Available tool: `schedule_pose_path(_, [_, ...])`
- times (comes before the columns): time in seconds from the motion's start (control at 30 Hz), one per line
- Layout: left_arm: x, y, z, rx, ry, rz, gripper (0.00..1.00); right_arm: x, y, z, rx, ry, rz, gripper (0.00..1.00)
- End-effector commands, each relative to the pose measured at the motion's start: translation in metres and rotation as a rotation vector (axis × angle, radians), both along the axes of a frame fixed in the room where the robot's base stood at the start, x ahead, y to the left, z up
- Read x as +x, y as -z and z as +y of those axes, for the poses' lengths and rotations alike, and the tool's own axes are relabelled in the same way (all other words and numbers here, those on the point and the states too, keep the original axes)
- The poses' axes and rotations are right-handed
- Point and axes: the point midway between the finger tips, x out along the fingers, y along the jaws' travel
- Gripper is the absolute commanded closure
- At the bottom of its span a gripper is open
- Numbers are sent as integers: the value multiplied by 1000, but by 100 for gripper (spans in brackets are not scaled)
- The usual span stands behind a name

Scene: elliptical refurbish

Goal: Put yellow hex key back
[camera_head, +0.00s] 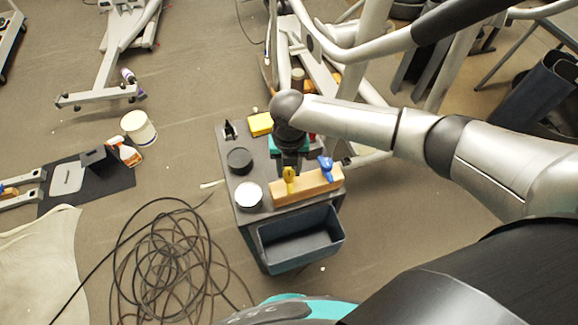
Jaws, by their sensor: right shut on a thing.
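The yellow hex key (290,180) is at the left part of a light wooden block (312,187) on the small cart. Its yellow handle shows just below my right gripper (290,167). My right gripper comes down from above and is shut on the yellow hex key. The key's lower end is hidden, so I cannot tell whether it sits in the block or in front of it. A blue-handled hex key (326,168) stands in the right part of the block. My left gripper is not in view.
The grey cart (232,138) also holds a yellow box (260,124), a dark round container (239,160) and a white-topped round container (249,194). An open grey bin (300,240) is at its front. Coiled black cable (165,262) lies on the floor.

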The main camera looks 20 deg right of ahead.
Motion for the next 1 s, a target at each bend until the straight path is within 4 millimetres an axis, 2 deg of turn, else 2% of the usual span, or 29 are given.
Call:
schedule_pose_path(0.03, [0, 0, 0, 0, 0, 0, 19, 0, 0, 0, 0, 0, 0, 100])
schedule_pose_path(0.07, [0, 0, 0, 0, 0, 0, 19, 0, 0, 0, 0, 0, 0, 60])
schedule_pose_path(0.33, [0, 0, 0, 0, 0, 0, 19, 0, 0, 0, 0, 0, 0, 30])
schedule_pose_path(0.37, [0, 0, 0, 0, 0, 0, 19, 0, 0, 0, 0, 0, 0, 27])
schedule_pose_path(0.6, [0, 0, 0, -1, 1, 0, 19, 0, -1, 0, 0, 0, 0, 27])
schedule_pose_path(0.73, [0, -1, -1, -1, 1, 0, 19, 1, -8, 0, 1, 1, -1, 27])
schedule_pose_path(0.87, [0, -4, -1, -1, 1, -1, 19, 1, -28, 0, 2, -1, -4, 27])
schedule_pose_path(1.0, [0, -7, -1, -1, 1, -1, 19, 1, -62, 0, 2, -2, -6, 27])
